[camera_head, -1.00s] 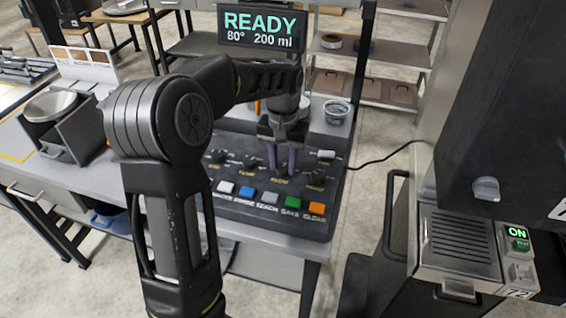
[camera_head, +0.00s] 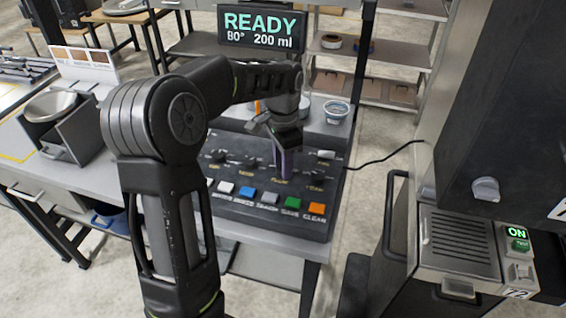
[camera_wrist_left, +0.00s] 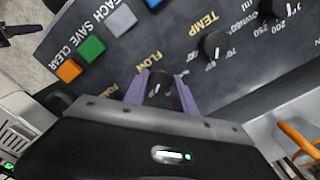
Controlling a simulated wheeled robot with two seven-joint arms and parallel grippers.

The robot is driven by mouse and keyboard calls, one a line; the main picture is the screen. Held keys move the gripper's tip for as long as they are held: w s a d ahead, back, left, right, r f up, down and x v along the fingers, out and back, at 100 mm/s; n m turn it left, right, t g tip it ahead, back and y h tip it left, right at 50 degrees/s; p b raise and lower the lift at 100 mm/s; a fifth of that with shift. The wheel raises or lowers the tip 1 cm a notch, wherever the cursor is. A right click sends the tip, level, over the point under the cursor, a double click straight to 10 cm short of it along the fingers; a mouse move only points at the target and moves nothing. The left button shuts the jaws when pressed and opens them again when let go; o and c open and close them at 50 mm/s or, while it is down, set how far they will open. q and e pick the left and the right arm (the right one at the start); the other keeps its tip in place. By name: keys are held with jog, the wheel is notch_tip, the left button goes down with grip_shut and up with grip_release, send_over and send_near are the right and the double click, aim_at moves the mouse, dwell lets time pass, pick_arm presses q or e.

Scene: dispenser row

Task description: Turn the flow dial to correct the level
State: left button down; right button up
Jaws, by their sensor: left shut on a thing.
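The black flow dial (camera_wrist_left: 158,87) sits beside the yellow FLOW label in the left wrist view, with a pale mark on its face. My left gripper (camera_wrist_left: 160,82) has its two purple fingers on either side of the dial, shut on it. In the head view my left gripper (camera_head: 284,166) points down onto the dark control panel (camera_head: 260,218), and the fingers largely hide the dial. The display (camera_head: 262,28) reads READY, 80° and 200 ml.
Other dials stand close by, including the TEMP dial (camera_wrist_left: 211,45). A row of coloured buttons runs along the panel front, with green (camera_head: 292,203) and orange (camera_head: 316,208) at its right. A clear cup (camera_head: 336,112) stands behind. A machine (camera_head: 470,245) stands at the right.

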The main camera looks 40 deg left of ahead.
pick_arm(q)
jog(key=shift+m, duration=0.5)
jog(key=c, duration=1)
grip_release()
jog(key=shift+r, duration=0.15)
notch_tip(320, 180, up, 8)
jog(key=shift+f+b, duration=0.2)
jog(key=shift+b, duration=0.2)
jog(key=shift+f, duration=0.1)
